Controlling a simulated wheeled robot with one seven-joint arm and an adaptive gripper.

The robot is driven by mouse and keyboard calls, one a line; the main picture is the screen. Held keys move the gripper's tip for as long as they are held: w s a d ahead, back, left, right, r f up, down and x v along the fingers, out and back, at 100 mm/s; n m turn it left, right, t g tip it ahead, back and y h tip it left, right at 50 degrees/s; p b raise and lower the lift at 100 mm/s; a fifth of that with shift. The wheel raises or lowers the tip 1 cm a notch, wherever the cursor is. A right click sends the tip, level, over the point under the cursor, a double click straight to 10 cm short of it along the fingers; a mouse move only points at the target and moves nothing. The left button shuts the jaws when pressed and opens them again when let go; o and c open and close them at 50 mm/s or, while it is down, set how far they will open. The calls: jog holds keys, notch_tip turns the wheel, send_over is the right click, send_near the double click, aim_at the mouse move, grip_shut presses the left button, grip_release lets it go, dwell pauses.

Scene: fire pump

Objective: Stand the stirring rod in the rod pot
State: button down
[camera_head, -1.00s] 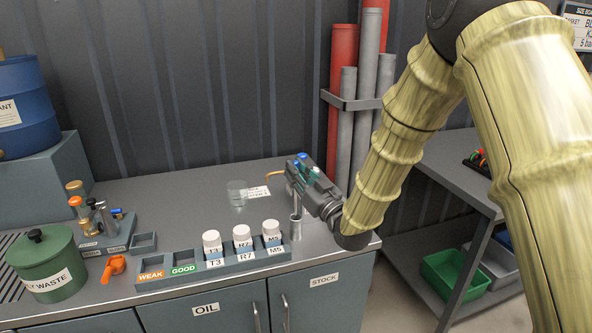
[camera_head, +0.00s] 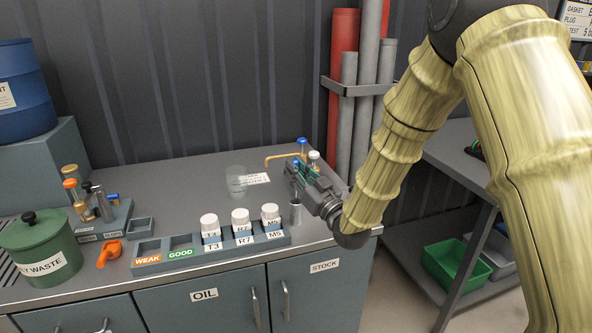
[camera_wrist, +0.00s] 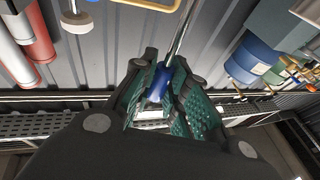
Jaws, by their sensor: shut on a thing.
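My gripper (camera_head: 297,174) is shut on the stirring rod, low over the right end of the bench. In the wrist view the rod's blue grip (camera_wrist: 158,82) sits between the green finger pads, and its thin metal shaft (camera_wrist: 181,35) runs away from them. The rod pot (camera_head: 295,213), a small grey metal cylinder, stands upright on the bench just below my gripper. In the head view the rod is mostly hidden by the fingers, and I cannot tell whether its tip is inside the pot.
A rack (camera_head: 150,261) with several white-capped bottles stands just left of the pot. A glass beaker (camera_head: 237,181) stands behind the rack. A bent amber pipe (camera_head: 282,157) and a blue-topped fitting (camera_head: 302,143) are close behind my gripper. Grey and red pipes stand at the wall.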

jog(key=c, duration=1.3)
grip_release()
jog(key=shift+s, duration=0.1)
jog(key=v, duration=1.2)
